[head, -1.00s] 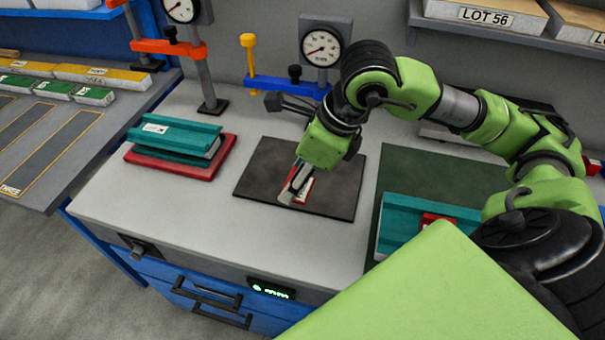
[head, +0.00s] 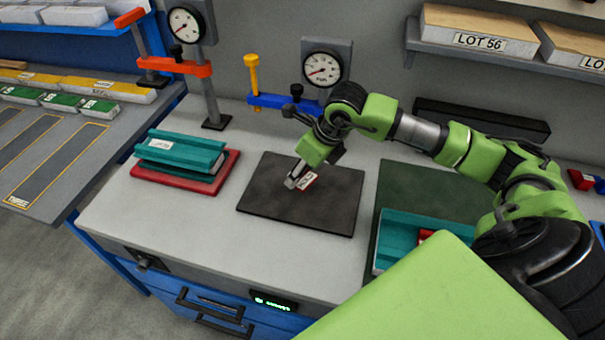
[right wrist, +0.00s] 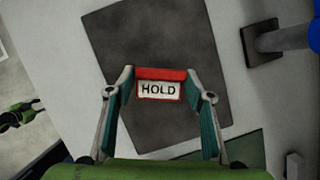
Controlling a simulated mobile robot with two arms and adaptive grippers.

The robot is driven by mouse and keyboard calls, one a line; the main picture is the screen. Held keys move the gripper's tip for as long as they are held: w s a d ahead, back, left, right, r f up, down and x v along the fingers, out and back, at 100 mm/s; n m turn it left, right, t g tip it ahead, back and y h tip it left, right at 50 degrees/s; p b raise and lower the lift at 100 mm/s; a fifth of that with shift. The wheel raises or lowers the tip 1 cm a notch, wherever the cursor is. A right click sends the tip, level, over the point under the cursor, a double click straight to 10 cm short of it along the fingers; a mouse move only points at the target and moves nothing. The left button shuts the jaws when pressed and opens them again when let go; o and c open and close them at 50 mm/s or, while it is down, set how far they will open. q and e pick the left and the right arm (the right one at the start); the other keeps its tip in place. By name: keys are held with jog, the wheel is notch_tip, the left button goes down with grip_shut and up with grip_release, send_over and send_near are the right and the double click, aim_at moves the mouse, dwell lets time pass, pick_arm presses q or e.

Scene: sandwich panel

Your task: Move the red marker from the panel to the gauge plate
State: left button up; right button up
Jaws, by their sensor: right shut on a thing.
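The red marker (head: 308,181) has a white label, and it reads HOLD in the right wrist view (right wrist: 159,88). My right gripper (head: 300,182) is shut on it, a finger at each end of the marker in the right wrist view (right wrist: 160,78). The marker is over the dark gauge plate (head: 275,210); I cannot tell whether it touches the plate. A teal panel (head: 398,228) lies on the green mat at the right, partly hidden by my arm, with a red piece (head: 425,235) on it. My left gripper is not in view.
A dial gauge on a blue arm (head: 285,102) stands behind the plate. Another gauge stand with an orange arm (head: 175,66) is farther left. A teal panel (head: 180,150) lies on a red base (head: 190,188) at the left. Bare worktop lies between the base and the plate.

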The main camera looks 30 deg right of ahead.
aim_at(305, 176)
jog(key=shift+w+d+f, duration=0.3)
jog(key=shift+w+f, duration=0.15)
jog(key=shift+f, duration=0.1)
notch_tip(305, 176, down, 3)
jog(key=shift+w+p, duration=0.1)
jog(key=shift+p, duration=0.95)
jog(key=shift+d+f, duration=0.1)
jog(key=shift+f, duration=0.15)
jog(key=shift+f, duration=0.1)
jog(key=o, duration=0.7)
jog(key=shift+f, duration=0.1)
jog(key=o, duration=0.4)
